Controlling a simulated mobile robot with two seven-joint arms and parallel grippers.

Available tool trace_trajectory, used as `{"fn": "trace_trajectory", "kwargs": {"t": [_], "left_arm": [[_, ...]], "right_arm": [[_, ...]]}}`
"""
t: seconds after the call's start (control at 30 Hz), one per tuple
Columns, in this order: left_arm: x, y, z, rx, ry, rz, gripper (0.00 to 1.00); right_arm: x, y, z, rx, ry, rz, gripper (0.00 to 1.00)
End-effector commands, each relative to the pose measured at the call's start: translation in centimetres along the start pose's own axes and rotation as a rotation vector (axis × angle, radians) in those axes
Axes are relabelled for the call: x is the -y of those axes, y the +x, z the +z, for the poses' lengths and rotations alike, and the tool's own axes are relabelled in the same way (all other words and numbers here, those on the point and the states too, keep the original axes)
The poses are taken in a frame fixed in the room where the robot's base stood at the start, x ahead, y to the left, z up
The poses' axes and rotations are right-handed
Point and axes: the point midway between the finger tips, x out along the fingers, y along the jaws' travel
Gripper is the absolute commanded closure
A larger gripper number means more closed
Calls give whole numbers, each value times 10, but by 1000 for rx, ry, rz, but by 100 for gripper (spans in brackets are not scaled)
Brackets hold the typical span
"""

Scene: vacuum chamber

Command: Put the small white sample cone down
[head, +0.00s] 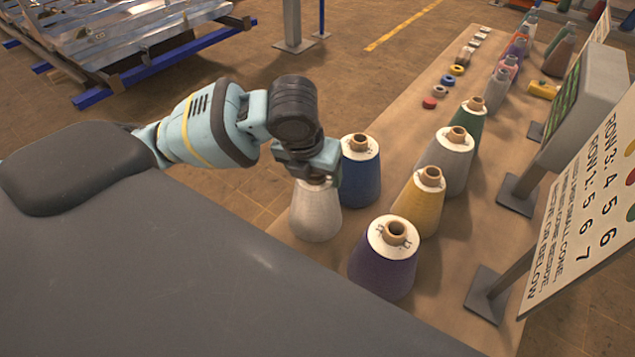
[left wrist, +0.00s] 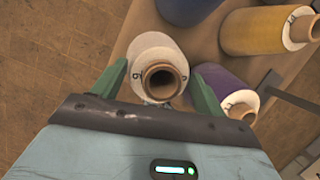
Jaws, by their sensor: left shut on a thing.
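The small white sample cone (head: 316,212) is in my left gripper (head: 314,176), at the left edge of the table in the head view. The gripper comes from above and is shut around the cone's top. In the left wrist view the cone (left wrist: 152,47) shows between the two green fingers, its brown tube end facing the camera. The cone looks upright in the head view. I cannot tell whether its base touches the table. My right gripper is not in view.
A blue cone (head: 361,175) stands close behind, and a purple cone (head: 384,270) in front to the right. Yellow (head: 417,205), grey (head: 446,165) and green (head: 470,125) cones stand farther right on the table (head: 405,115). A sign (head: 580,220) stands at the right.

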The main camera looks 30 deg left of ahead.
Motion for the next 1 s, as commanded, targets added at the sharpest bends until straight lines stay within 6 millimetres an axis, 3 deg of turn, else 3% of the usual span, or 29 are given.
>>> {"fn": "trace_trajectory", "kwargs": {"t": [0.27,0.57,0.77,0.8,1.0], "left_arm": [[0,6,-1,4,0,-2,67],[-1,36,-11,4,0,-1,67],[-1,40,-12,3,1,-1,67],[-1,41,-13,0,1,0,26],[-1,41,-13,0,1,0,4]], "right_arm": [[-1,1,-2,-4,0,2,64],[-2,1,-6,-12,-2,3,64],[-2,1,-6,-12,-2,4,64],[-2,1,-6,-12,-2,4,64],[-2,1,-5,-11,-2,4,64]]}}
